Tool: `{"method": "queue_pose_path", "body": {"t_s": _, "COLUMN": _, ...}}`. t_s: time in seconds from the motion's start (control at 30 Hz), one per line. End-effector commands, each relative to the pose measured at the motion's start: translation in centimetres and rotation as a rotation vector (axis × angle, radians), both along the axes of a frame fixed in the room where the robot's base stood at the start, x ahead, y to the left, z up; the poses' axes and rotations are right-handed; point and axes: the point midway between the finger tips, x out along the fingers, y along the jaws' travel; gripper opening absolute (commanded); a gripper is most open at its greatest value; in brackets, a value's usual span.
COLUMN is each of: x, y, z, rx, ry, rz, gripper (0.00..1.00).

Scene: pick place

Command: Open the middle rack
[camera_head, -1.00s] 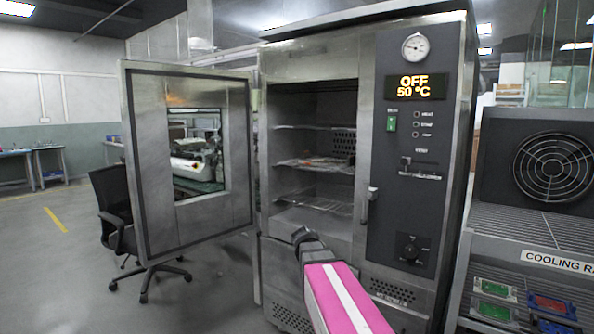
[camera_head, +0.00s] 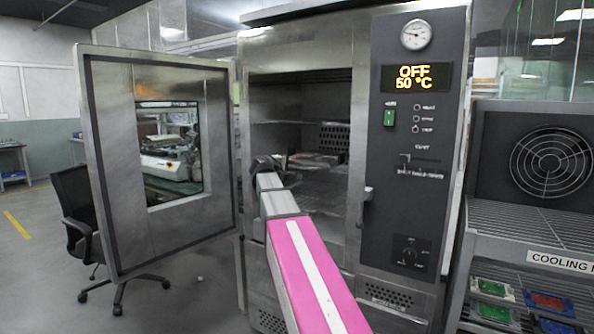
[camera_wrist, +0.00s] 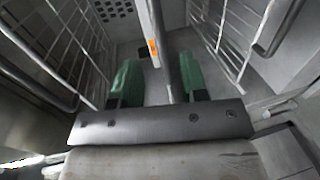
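The oven (camera_head: 300,95) stands open, with wire racks inside. The middle rack (camera_head: 325,159) carries something flat that is hard to make out. In the wrist view the middle rack (camera_wrist: 158,35) shows nearly edge-on, with a small orange item (camera_wrist: 153,47) on it. My gripper (camera_head: 268,163) is at the oven opening, at about the middle rack's height. In the wrist view my gripper (camera_wrist: 160,82) has its two green fingers apart, one on each side of the rack's front bar. The bar lies nearer the right finger; I cannot tell whether they touch.
The oven door (camera_head: 105,160) is swung wide open to the left. Another rack (camera_head: 295,122) is above the middle one. A cooling rack (camera_head: 550,230) with a fan and coloured trays stands right. A black chair (camera_head: 80,215) is behind the door.

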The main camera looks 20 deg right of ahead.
Motion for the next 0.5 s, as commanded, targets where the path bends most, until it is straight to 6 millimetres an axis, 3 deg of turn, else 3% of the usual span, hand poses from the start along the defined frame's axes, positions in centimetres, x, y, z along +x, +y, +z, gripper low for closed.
{"method": "queue_pose_path", "body": {"t_s": 0.2, "x": 2.6, "y": -3.2, "z": -0.8, "rx": 0.003, "ry": 0.000, "rz": -0.002, "gripper": 0.40}}
{"method": "queue_pose_path", "body": {"t_s": 0.5, "x": 5.0, "y": -6.3, "z": -1.7, "rx": 0.003, "ry": 0.000, "rz": 0.000, "gripper": 0.40}}
